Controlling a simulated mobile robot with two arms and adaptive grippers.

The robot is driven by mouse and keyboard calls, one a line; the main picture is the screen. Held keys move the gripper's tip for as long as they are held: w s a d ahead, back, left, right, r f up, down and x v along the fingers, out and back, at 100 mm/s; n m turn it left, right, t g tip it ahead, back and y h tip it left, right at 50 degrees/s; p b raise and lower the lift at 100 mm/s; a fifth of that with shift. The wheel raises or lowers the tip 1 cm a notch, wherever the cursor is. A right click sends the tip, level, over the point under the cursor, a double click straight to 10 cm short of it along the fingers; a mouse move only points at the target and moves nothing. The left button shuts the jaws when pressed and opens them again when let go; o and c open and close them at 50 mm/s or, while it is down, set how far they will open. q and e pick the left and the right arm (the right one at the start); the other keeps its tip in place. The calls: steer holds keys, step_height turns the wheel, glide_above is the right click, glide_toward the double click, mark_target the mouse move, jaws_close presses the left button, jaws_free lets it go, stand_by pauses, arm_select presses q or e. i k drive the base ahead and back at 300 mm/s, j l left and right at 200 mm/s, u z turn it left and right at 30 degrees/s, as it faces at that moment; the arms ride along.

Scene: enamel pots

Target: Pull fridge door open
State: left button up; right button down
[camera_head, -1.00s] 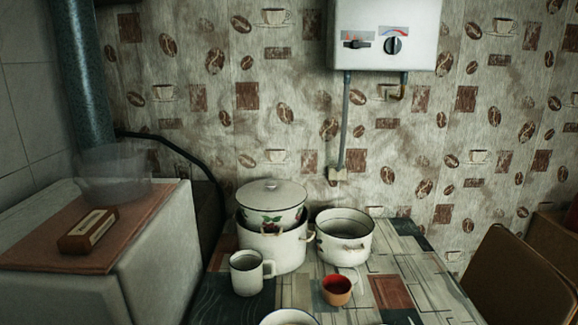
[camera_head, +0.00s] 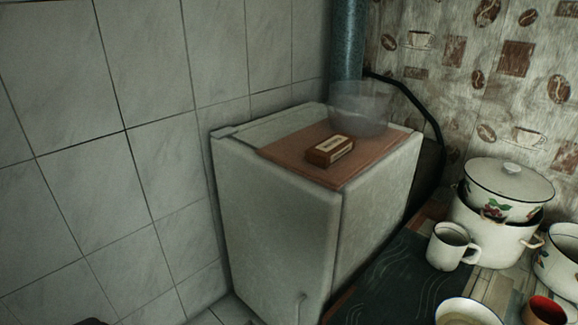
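A small white fridge (camera_head: 375,210) stands against the tiled wall in the middle of the head view. Its door (camera_head: 275,235) faces the lower left and looks shut against the body, with a dark seam between them. A small curved handle (camera_head: 299,308) shows low on the door near its right edge, close to the bottom of the picture. The lower part of the door is cut off. Neither of my grippers can be made out in this view.
A brown board (camera_head: 285,153) on the fridge top carries a small box (camera_head: 330,150) and a clear bowl (camera_head: 360,108). To the right, a table holds a mug (camera_head: 452,246), lidded pots (camera_head: 497,225) and a red cup (camera_head: 546,311). A blue pipe (camera_head: 347,45) rises behind the fridge.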

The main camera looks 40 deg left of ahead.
mark_target(281, 225)
steer(key=k+u, duration=0.2)
steer(key=u, duration=1.1)
